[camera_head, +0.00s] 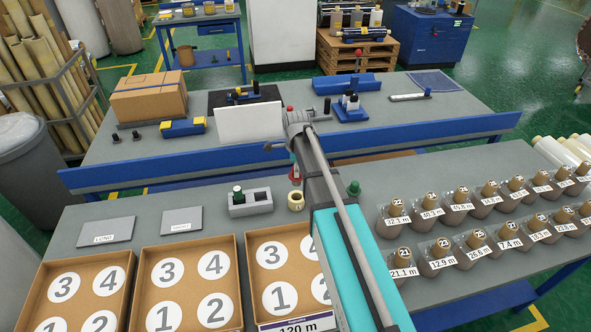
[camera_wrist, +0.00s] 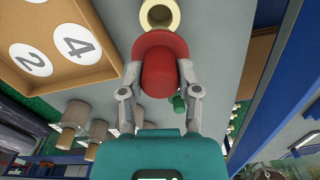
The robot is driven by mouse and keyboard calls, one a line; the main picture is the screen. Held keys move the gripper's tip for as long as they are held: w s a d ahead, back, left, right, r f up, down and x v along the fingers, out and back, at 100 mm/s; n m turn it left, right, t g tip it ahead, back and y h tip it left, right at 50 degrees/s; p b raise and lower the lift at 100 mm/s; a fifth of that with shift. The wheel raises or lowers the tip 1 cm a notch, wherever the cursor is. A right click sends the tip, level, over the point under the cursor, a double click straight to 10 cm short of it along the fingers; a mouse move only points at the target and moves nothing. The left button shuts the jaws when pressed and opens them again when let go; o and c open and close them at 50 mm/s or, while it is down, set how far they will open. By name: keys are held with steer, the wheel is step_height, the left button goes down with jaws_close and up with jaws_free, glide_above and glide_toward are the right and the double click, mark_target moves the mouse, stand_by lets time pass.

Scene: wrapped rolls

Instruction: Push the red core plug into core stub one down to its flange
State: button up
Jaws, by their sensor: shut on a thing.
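The red core plug (camera_wrist: 163,65) is held between the two fingers of my gripper (camera_wrist: 162,75) in the wrist view. In the head view the red plug (camera_head: 295,174) shows just above a short cream core stub (camera_head: 296,202) with a mark on its side. The stub's ring (camera_wrist: 173,14) is at the top of the wrist view, its bore open and partly visible. The plug looks apart from the stub and out of the bore. My arm hides much of the gripper in the head view.
Another green plug (camera_head: 354,188) stands to the right. Numbered cardboard trays (camera_head: 238,262) lie in front. Several wrapped rolls (camera_head: 440,258) stand at the right.

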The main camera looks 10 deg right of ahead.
steer(key=shift+f, duration=0.15)
step_height(320, 180, down, 8)
steer(key=b, duration=0.8)
steer(key=shift+f+b, duration=1.1)
steer(key=shift+b, duration=0.1)
stand_by(1.7)
steer(key=o, duration=1.1)
steer(key=shift+o, duration=0.2)
steer(key=shift+r, duration=0.15)
